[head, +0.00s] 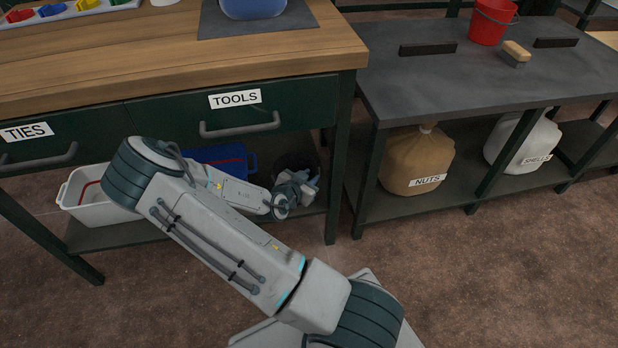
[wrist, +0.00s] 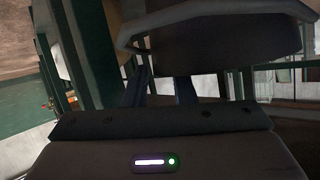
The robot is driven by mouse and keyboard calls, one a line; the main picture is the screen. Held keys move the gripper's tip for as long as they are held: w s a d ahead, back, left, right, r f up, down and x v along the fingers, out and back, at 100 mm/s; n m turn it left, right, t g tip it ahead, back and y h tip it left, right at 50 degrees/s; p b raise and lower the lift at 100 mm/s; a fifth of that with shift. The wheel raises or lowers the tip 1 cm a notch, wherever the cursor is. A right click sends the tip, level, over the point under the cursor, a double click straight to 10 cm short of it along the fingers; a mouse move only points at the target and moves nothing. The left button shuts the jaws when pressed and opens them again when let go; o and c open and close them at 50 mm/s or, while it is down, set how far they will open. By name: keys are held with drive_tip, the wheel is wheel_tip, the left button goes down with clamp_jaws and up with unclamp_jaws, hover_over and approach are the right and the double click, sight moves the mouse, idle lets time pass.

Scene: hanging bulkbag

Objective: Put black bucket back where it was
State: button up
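A black bucket (head: 297,160) is on the bench's lower shelf (head: 150,232), below the TOOLS drawer (head: 235,112). My forearm and gripper hide most of it. My gripper (head: 296,188) is at the bucket's near side, low under the drawer. In the wrist view, a dark rounded body (wrist: 225,50) with a grey curved handle above it fills the upper middle; it looks like the bucket. My two dark fingers (wrist: 160,82) point at it with a gap between them. Their tips merge with the dark body, so I cannot tell whether they hold its rim.
A blue bin (head: 225,158) and a white bin (head: 95,205) stand left of the bucket on the same shelf. A bench leg (head: 340,160) is close on the right. The drawer above limits height. A NUTS bag (head: 415,160) sits under the neighbouring table.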

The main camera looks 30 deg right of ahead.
drive_tip(key=shift+r, duration=0.15)
drive_tip(key=s+a+r+n+g+y+p, duration=0.1)
drive_tip(key=s+a+r+y+p, duration=0.15)
drive_tip(key=a, duration=0.55)
drive_tip(key=s+a+r+n+g+y+p, duration=0.15)
drive_tip(key=s+a+y, duration=0.25)
drive_tip(key=a, duration=0.5)
drive_tip(key=s+a+r+n+g+y, duration=0.2)
drive_tip(key=a+r+n+y, duration=0.1)
drive_tip(key=a+r+y, duration=0.4)
drive_tip(key=s+d+r+n+h, duration=0.1)
drive_tip(key=s+d+r+n, duration=0.2)
drive_tip(key=s+r, duration=0.4)
drive_tip(key=s+d+r+n+g+h, duration=0.1)
drive_tip(key=s+d+r+n, duration=0.2)
drive_tip(key=r, duration=0.8)
drive_tip(key=s+n+p, duration=0.1)
drive_tip(key=s+n, duration=0.1)
drive_tip(key=s, duration=0.1)
drive_tip(key=shift+s+d, duration=0.35)
drive_tip(key=shift+s, duration=0.05)
